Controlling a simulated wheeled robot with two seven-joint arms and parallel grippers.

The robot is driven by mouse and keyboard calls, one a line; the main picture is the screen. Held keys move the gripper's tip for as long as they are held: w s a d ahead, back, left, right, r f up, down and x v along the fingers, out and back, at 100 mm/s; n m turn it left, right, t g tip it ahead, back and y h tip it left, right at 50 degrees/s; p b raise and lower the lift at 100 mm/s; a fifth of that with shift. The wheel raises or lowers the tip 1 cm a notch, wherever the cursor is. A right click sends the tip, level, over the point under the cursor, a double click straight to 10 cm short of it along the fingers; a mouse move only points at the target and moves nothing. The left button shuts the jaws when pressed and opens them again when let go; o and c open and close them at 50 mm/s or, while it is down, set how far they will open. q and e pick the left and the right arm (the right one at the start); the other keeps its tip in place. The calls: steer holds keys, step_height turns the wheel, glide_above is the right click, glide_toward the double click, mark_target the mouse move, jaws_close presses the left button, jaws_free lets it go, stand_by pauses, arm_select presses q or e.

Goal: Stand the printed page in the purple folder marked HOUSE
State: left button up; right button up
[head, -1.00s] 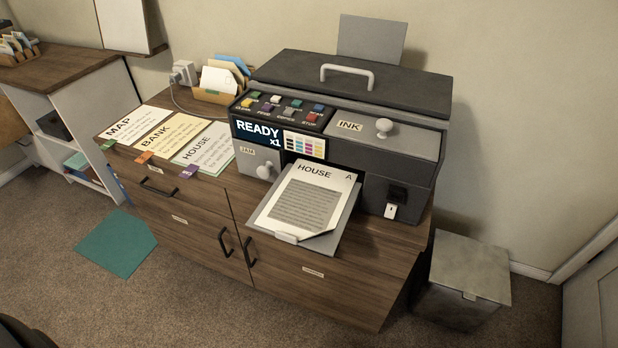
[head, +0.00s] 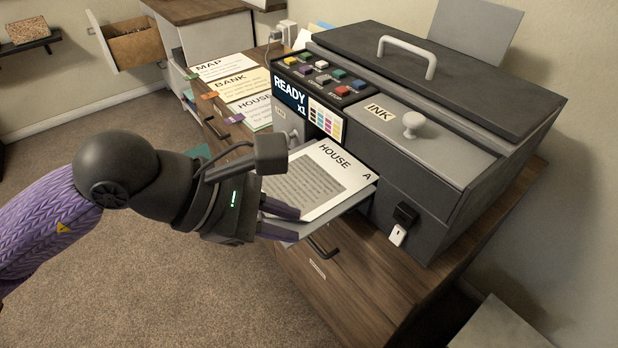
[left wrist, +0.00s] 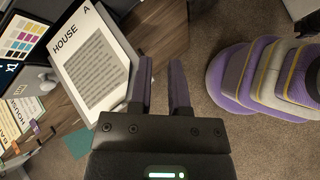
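The printed page (head: 305,181), headed HOUSE with a letter A, lies on the printer's grey output tray (head: 352,203). It also shows in the left wrist view (left wrist: 88,62). My left gripper (head: 298,224) is at the page's near left corner, and its fingers overlap that corner in the head view. In the left wrist view the fingers (left wrist: 161,62) are apart, with carpet showing between them; the page is left of both. Whether they touch it I cannot tell. A sheet marked HOUSE (head: 258,113) with a purple tab lies left of the printer; I recognise no purple folder. My right gripper is out of view.
The dark printer (head: 440,130) stands on a wooden cabinet (head: 345,290), its screen reading READY x1. MAP (head: 222,66) and BANK (head: 245,88) sheets lie behind the HOUSE sheet. A teal sheet (left wrist: 76,143) lies on the floor. A grey bin (head: 505,325) stands at the lower right.

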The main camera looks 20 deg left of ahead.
arm_select(q)
steer(key=w+a+t+y, duration=0.1)
steer(key=w+a+y, duration=0.1)
steer(key=a+y, duration=0.3)
steer(key=b+x, duration=0.1)
steer(key=x, duration=0.2)
steer(key=b+x, duration=0.2)
steer(key=x, duration=0.1)
steer(key=a+b+x, duration=0.1)
steer(key=x, duration=0.2)
steer(key=shift+w+d+f, duration=0.1)
steer(key=shift+w+f, duration=0.1)
steer(key=shift+f, duration=0.25)
steer(key=shift+w, duration=0.1)
jaws_close()
